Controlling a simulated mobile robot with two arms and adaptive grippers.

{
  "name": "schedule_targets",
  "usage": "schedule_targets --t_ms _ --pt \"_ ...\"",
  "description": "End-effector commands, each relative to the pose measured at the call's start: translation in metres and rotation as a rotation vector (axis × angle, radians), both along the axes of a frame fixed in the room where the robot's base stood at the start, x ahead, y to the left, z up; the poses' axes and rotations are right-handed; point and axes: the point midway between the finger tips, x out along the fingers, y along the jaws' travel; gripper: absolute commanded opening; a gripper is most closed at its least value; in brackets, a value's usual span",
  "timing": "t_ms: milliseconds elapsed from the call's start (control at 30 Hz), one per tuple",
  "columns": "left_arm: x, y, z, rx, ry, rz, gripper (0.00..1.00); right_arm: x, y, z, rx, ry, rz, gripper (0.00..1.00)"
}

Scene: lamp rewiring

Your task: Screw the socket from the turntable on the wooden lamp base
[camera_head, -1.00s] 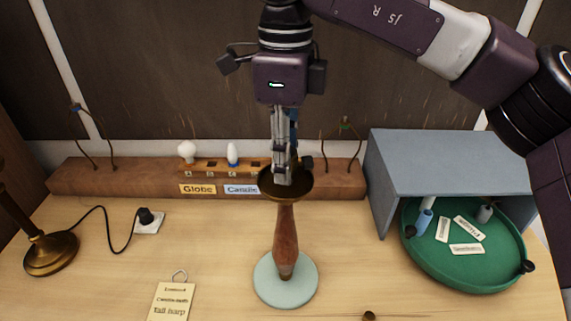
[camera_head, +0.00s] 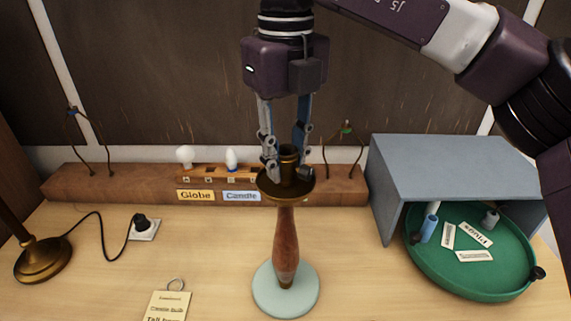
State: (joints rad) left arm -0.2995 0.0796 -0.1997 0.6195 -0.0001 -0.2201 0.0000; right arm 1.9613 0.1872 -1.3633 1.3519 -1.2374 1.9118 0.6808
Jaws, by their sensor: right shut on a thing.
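The wooden lamp base (camera_head: 286,240) stands upright on a pale round disc (camera_head: 286,290) in the middle of the table. A dark brass cup (camera_head: 286,188) tops its turned wooden stem. The brass socket (camera_head: 289,157) stands upright in the middle of that cup. My right gripper (camera_head: 288,168) points straight down, with its fingers on either side of the socket, shut on it. How far the socket is threaded in cannot be seen. The green turntable (camera_head: 480,278) stands at the right, partly under a grey cover. My left gripper is out of view.
The grey box cover (camera_head: 450,165) stands over the turntable, which holds labels and small parts. A wooden rack (camera_head: 110,182) with bulbs and Globe and Candle labels runs along the back. A brass lamp (camera_head: 42,258), a plug and a tag (camera_head: 167,306) are at left.

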Motion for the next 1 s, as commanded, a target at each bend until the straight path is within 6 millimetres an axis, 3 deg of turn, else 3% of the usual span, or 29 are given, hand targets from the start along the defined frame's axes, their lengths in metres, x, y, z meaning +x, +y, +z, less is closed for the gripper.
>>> schedule_targets --t_ms 133,533,1000 --pt "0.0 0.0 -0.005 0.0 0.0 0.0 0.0 0.0 0.0 0.0 0.001 -0.001 -0.104 0.02" --pt "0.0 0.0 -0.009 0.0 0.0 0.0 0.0 0.0 0.001 -0.001 0.0 0.0 -0.17 0.02" --pt "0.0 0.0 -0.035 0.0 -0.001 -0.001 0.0 0.0 0.0 -0.002 -0.001 -0.001 -0.775 0.02"
